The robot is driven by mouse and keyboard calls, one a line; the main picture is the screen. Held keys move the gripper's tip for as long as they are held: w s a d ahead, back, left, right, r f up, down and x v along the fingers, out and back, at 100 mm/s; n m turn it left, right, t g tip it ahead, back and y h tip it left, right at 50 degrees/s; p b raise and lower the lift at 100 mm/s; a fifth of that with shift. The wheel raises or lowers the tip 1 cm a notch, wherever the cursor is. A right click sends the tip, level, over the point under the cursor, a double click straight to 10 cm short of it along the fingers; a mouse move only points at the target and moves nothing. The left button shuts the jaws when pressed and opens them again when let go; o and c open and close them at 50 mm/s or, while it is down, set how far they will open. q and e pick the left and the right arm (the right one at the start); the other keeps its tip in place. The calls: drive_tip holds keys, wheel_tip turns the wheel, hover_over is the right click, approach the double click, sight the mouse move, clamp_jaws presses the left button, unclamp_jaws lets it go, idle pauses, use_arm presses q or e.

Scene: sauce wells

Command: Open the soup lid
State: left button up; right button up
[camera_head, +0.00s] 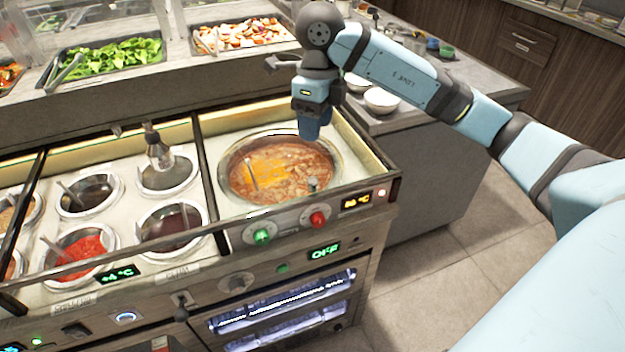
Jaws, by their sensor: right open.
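The soup well (229,152) is the large round metal pot at the right of the counter, holding orange-brown soup (285,172). A small grey knob (313,184) shows near its front right side. I cannot clearly tell whether a clear lid lies over the soup. A thin handle (252,175) shows at the left of the soup. My right gripper (312,125) points down over the back right rim of the well. It is open and empty, behind the knob and apart from it. My left gripper is out of view.
Smaller sauce wells (72,247) stand to the left, some with utensils. Red (318,219) and green (263,236) control knobs sit on the front panel. Behind are trays of greens (115,60) and chopped food (240,34). White bowls (381,100) stand at the right.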

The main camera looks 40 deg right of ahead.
sight(312, 179)
drive_tip(key=f, duration=0.4)
drive_tip(key=f+b, duration=0.1)
drive_tip(key=f, duration=0.4)
drive_tip(key=a+f, duration=0.1)
drive_tip(key=f, duration=0.3)
drive_tip(key=shift+s+a+f, duration=0.1)
drive_tip(key=shift+s+f, duration=0.05)
drive_tip(key=shift+s, duration=0.2)
clamp_jaws()
